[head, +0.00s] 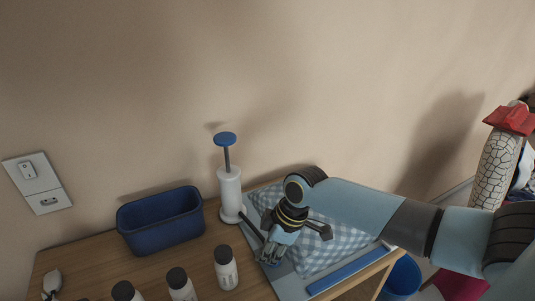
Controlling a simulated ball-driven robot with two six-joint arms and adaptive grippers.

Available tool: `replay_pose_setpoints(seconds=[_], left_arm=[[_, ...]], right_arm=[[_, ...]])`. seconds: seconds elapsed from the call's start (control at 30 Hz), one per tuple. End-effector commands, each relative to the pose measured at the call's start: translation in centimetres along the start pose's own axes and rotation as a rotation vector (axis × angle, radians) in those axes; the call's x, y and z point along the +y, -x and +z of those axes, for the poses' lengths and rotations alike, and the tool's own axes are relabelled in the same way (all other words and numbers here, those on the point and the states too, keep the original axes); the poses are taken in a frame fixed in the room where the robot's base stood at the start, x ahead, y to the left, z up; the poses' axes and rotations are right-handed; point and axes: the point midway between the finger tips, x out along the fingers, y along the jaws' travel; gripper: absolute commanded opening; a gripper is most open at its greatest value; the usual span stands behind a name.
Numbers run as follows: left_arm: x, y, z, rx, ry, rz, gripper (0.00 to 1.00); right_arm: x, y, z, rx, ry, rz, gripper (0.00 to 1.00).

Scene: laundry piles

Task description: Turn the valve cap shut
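A blue-and-white checked bundle (345,240) lies flat on the table, seemingly inside a clear bag with a blue strip (344,271) along its front edge. My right gripper (270,257) reaches in from the right and points down at the left end of the bag. Its fingers are small and dark here, so I cannot tell whether they are open or shut, or touch anything. I cannot make out a valve cap; the gripper may hide it. A white hand pump (230,190) with a blue handle stands upright just behind and left of the gripper. My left gripper is out of view.
The wooden table (85,263) stands against a beige wall. A blue bin (160,222) sits at its back left. Several white bottles with dark caps, one a white bottle (226,270), line the front. A blue bucket (403,277) stands beyond the right edge.

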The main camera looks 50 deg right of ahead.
Motion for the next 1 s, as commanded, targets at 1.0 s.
replay_pose_setpoints(seconds=[1.0], left_arm=[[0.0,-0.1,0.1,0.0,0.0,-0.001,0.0]], right_arm=[[0.5,8.1,-0.2,0.0,0.002,0.001,0.0]])
